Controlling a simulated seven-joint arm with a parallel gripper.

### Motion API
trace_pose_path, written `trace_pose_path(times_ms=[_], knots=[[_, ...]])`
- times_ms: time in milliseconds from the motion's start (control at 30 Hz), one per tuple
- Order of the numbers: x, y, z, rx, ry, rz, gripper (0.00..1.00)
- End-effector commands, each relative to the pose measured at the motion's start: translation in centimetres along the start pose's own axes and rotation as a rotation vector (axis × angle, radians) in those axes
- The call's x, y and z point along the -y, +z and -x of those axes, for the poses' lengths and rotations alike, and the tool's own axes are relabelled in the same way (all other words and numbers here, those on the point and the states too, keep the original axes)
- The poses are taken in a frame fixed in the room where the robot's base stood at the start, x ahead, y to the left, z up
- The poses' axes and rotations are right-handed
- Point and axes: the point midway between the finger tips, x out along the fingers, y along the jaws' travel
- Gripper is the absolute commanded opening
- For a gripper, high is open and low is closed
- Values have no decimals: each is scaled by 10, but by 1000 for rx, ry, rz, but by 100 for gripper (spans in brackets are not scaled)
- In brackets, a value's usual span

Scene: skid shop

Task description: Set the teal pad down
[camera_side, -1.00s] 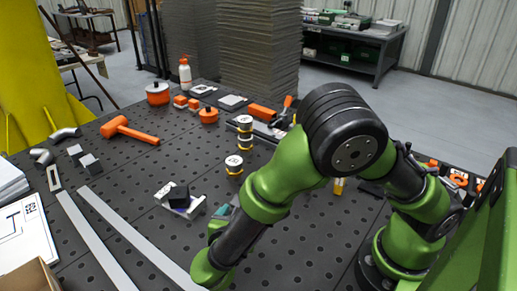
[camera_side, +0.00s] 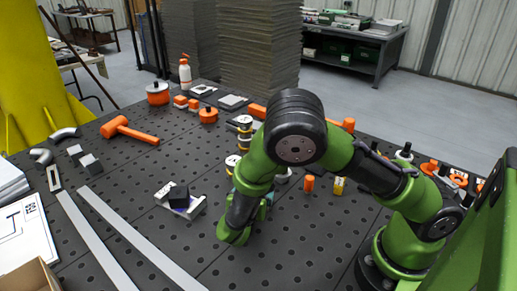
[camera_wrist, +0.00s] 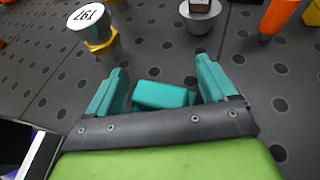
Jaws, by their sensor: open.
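The teal pad (camera_wrist: 163,94) is a small block in the wrist view, between the two teal fingers of my gripper (camera_wrist: 161,70). Gaps show on both sides of it, so the fingers are apart and not closed on it. Its near side is partly hidden by the gripper's dark front edge. It appears to lie on the dark perforated table, though its underside is hidden. In the side view my green arm covers most of the gripper and I cannot make out the pad.
A white-topped cylinder marked 197 on a yellow base (camera_wrist: 95,28) stands ahead left of the gripper. A grey round piece (camera_wrist: 200,16) and an orange piece (camera_wrist: 278,16) stand ahead right. A metal bracket with a black block (camera_side: 180,198) lies left of the arm.

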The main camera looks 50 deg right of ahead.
Motion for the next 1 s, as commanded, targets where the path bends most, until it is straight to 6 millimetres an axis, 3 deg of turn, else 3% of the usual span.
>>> trace_pose_path(times_ms=[167,567,1000], knots=[[0,0,0,0,1,0,85],[0,0,0,0,1,-1,25],[0,13,6,-1,2,-2,25]])
